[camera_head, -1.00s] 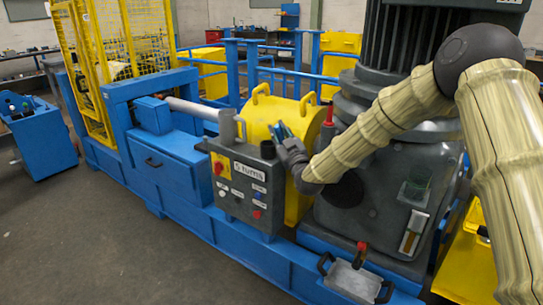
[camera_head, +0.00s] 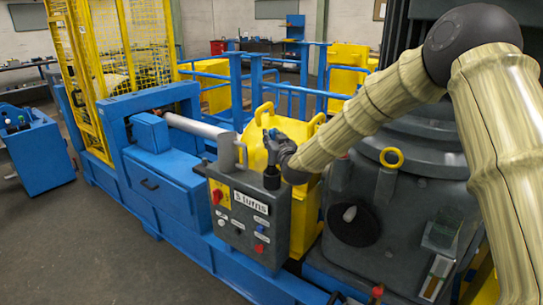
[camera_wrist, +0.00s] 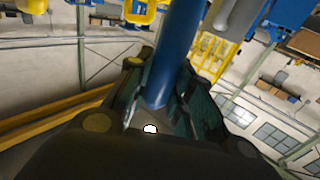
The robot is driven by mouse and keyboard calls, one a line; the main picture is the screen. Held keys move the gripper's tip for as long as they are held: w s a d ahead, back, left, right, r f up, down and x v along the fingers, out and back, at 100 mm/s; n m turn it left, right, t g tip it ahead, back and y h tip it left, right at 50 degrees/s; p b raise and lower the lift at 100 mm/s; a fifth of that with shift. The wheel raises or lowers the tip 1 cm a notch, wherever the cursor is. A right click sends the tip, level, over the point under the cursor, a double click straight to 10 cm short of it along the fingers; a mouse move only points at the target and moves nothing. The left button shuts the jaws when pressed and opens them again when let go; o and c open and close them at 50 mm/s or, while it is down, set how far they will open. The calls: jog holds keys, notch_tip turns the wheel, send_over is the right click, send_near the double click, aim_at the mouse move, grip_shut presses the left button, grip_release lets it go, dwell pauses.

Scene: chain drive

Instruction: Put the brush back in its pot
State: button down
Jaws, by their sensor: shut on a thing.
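My gripper (camera_head: 274,140) is shut on a blue rod (camera_wrist: 174,50), which I take to be the brush's handle. In the wrist view the rod runs up and away from between the dark fingers. The bristle end cannot be made out. In the head view the gripper is just above a small dark round pot (camera_head: 272,178) on the near top corner of the grey control box (camera_head: 247,220). The gripper and pot look close in the picture, but the gap between them is unclear. The inside of the pot is not visible.
A yellow housing (camera_head: 258,153) is behind the gripper. A large dark grey machine (camera_head: 400,205) is to the right, partly behind my arm. Open floor (camera_head: 90,235) is at lower left.

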jog(key=shift+w+d+f, duration=0.1)
jog(key=shift+w+f, duration=0.15)
jog(key=shift+f, duration=0.35)
jog(key=shift+w+d+f, duration=0.1)
jog(key=shift+w+f, duration=0.1)
jog(key=shift+f, duration=0.35)
jog(key=shift+s+a+f, duration=0.1)
jog(key=shift+s+f, duration=0.2)
jog(key=f, duration=0.3)
jog(key=shift+w+p, duration=0.2)
jog(key=shift+p, duration=0.1)
jog(key=shift+s+r, duration=0.15)
jog(key=shift+s, duration=0.05)
jog(key=c, duration=1.3)
grip_release()
jog(key=shift+w, duration=0.1)
jog(key=shift+o, duration=0.2)
